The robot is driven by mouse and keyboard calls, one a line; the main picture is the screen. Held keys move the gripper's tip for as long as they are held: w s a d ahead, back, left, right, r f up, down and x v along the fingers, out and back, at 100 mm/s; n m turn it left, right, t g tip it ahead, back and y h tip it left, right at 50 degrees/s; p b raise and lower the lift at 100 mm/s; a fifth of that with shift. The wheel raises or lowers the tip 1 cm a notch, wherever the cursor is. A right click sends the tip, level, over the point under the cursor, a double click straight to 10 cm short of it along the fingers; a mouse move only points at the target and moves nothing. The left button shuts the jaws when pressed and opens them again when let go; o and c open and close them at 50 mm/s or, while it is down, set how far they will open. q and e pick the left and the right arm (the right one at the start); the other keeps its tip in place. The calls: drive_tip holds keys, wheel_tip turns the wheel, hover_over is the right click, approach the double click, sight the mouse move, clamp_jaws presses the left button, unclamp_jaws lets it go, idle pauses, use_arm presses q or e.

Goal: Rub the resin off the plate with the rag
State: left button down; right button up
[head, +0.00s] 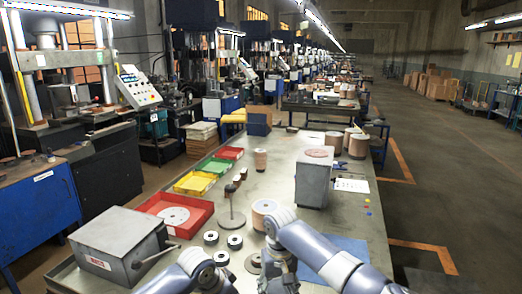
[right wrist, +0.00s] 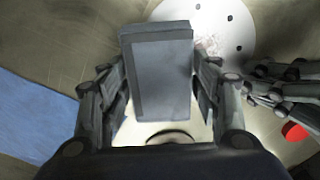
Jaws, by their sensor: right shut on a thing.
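My right gripper (right wrist: 160,95) is shut on a flat grey rectangular pad, apparently the folded rag (right wrist: 162,75). In the head view, my right gripper (head: 278,278) is low at the table's near side. A pale round plate (right wrist: 212,22) with small dark holes lies beyond the rag in the right wrist view, partly covered by it. A pinkish, crumbly patch of resin (right wrist: 208,46) shows on the plate beside the rag's edge. My left gripper's fingers (right wrist: 262,86) are right of the plate; their opening is unclear. I cannot tell whether rag and plate touch.
A blue mat (head: 345,250) lies right of my right gripper. A grey box with a lever (head: 120,247) stands at the left. Red (head: 178,212), green (head: 215,166) and yellow trays line the table's left edge. Several small discs and a spindle (head: 231,212) stand mid-table.

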drive_tip(key=shift+f, duration=1.3)
